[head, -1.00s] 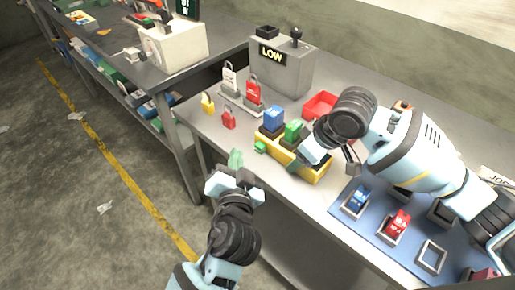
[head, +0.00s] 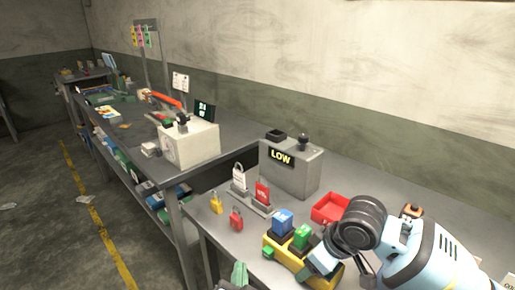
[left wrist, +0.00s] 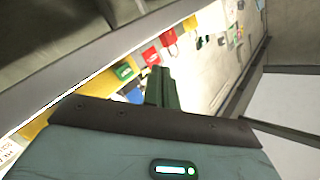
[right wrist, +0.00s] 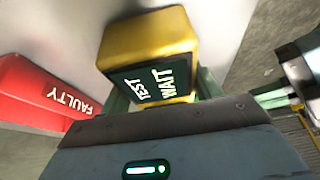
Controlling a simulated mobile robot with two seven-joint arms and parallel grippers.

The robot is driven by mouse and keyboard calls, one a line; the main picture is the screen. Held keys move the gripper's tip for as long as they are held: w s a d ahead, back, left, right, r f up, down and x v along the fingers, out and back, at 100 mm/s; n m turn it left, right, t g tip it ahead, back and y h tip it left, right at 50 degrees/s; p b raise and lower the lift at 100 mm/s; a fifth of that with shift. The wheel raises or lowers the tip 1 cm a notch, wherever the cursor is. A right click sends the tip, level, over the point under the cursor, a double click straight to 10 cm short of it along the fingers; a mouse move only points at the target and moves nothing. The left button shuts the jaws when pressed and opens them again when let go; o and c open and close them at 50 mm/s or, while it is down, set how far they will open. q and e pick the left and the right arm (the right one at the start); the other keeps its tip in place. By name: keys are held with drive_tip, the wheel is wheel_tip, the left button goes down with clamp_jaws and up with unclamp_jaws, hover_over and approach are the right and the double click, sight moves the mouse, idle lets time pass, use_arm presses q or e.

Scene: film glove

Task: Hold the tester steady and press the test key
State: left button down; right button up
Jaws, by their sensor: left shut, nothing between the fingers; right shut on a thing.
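In the right wrist view the tester (right wrist: 150,38) shows a dark screen reading "TEST" and "WAIT". My right gripper (right wrist: 162,92) is shut on the tester, a finger on each side. My left gripper (head: 239,274) is shut and empty, just left of the tester and apart from it. Its closed fingers show in the left wrist view (left wrist: 160,88).
A grey box marked LOW (head: 290,170) stands behind. A red tray (head: 330,207), labelled FAULTY in the right wrist view (right wrist: 45,95), is near the tester. Red and yellow padlocks (head: 236,221) lie left. A second bench with a white box (head: 190,145) is further back.

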use_arm(q)
drive_tip(key=shift+s+d+f, duration=0.2)
drive_tip(key=shift+s+d, duration=0.3)
drive_tip(key=shift+d, duration=0.3)
wheel_tip(320, 180, up, 5)
drive_tip(key=s+d+m+g+h, duration=0.15)
drive_tip(key=m+h, duration=0.75)
drive_tip(key=m, duration=1.1)
drive_tip(key=s+a+f+m+g, duration=0.1)
drive_tip(key=a+m, duration=0.3)
drive_tip(key=m, duration=0.4)
drive_tip(key=s+a+f+m+g+h, duration=0.1)
drive_tip(key=a+m+g, duration=0.3)
drive_tip(key=m, duration=0.5)
drive_tip(key=shift+s+a+m, duration=0.3)
drive_tip(key=shift+s+a, duration=0.45)
drive_tip(key=shift+a, duration=0.05)
drive_tip(key=shift+f, duration=0.15)
